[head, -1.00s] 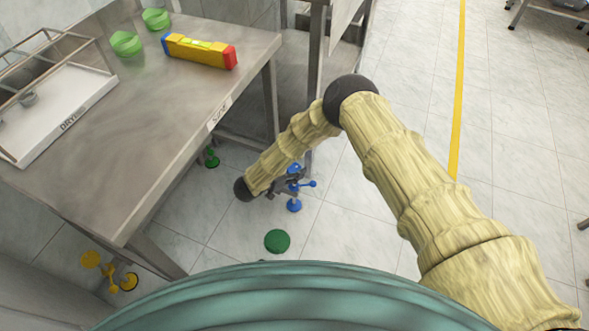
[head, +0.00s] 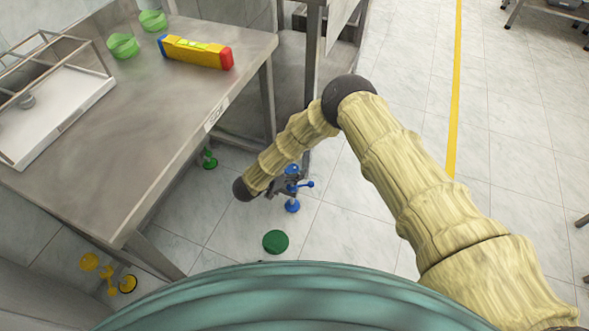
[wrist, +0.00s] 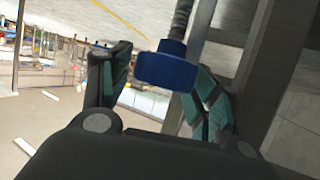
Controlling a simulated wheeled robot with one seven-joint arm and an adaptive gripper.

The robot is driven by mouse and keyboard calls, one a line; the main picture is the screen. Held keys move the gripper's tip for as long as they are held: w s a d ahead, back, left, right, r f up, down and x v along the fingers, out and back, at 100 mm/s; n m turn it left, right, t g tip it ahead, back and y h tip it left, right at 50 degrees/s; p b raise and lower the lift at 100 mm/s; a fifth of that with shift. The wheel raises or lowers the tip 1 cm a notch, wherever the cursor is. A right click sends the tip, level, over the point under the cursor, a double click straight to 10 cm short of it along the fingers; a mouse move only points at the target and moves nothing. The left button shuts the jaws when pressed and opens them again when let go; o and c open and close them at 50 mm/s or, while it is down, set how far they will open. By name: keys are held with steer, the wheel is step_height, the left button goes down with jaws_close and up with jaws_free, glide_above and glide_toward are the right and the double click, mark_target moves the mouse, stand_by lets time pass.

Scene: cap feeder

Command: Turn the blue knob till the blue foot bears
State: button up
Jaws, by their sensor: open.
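The blue knob (head: 306,184), with a short arm sticking out to the right, is on the lower part of the table's leg near the floor. The blue foot (head: 292,206) is just below it. My gripper (head: 285,186) is at the knob, dark and small in the head view, partly hiding it. In the wrist view my gripper (wrist: 163,88) has its two fingers apart. A blue part (wrist: 168,66) on a threaded rod lies between and just past them. I cannot tell there whether it is touched. Contact of the foot with the floor cannot be told.
The steel table (head: 150,140) bears a yellow level (head: 196,52) with red and blue ends, green rings (head: 123,45) and a tray (head: 60,105). A green disc (head: 275,241) lies on the floor. Yellow parts (head: 107,278) are at lower left.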

steer(key=shift+s+a+f, duration=0.1)
steer(key=shift+s+a, duration=0.15)
steer(key=shift+a, duration=0.25)
steer(key=shift+s+a+r, duration=0.3)
steer(key=shift+s+a, duration=0.05)
steer(key=shift+a, duration=0.1)
steer(key=v, duration=0.6)
steer(key=shift+d+r, duration=0.15)
steer(key=shift+d, duration=0.05)
